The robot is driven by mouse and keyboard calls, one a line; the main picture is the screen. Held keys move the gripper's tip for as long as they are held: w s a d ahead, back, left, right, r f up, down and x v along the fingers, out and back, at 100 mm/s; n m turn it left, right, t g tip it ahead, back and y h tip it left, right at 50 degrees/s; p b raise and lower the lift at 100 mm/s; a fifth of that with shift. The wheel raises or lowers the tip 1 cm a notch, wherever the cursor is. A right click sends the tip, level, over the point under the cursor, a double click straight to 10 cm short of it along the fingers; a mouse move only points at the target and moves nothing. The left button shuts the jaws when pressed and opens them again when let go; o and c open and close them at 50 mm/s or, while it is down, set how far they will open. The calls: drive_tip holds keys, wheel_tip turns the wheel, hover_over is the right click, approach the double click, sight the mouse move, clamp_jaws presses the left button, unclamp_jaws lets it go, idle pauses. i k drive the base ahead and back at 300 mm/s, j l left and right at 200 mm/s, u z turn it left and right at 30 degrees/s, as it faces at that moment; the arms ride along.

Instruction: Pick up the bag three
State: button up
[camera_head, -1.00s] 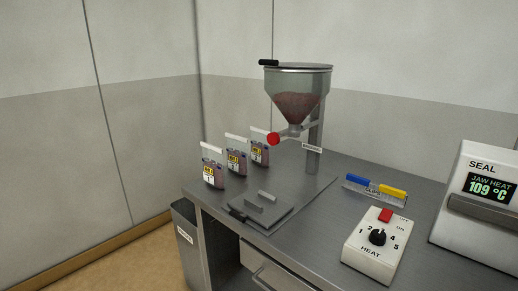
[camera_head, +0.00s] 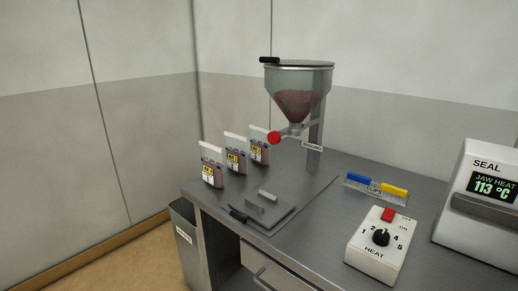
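Three small clear bags with purplish contents and yellow labels stand upright in a slanting row at the back left of the steel bench. The farthest, rightmost bag (camera_head: 259,149) appears to be bag three, though its small label is hard to read. The middle bag (camera_head: 235,158) appears marked 2, and the nearest bag (camera_head: 210,167) appears marked 1. The bag I take as three stands just left of the hopper's red knob. My gripper is not in view.
A hopper (camera_head: 298,85) of reddish material rises behind the bags, with a red knob (camera_head: 274,138). A flat plate device (camera_head: 261,211) lies in front. A clips rack (camera_head: 376,188), heat box (camera_head: 382,242) and sealer (camera_head: 490,205) stand right.

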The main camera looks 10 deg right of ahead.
sight(260, 146)
drive_tip(key=i+j+z, duration=0.1)
drive_tip(key=i+j, duration=0.2)
drive_tip(key=i+j+z, duration=0.1)
drive_tip(key=i+j, duration=0.15)
drive_tip(key=j, duration=0.25)
drive_tip(key=i+j, duration=0.25)
drive_tip(key=j, duration=0.15)
drive_tip(key=i+j+z, duration=0.15)
drive_tip(key=j, duration=0.25)
drive_tip(key=i, duration=0.1)
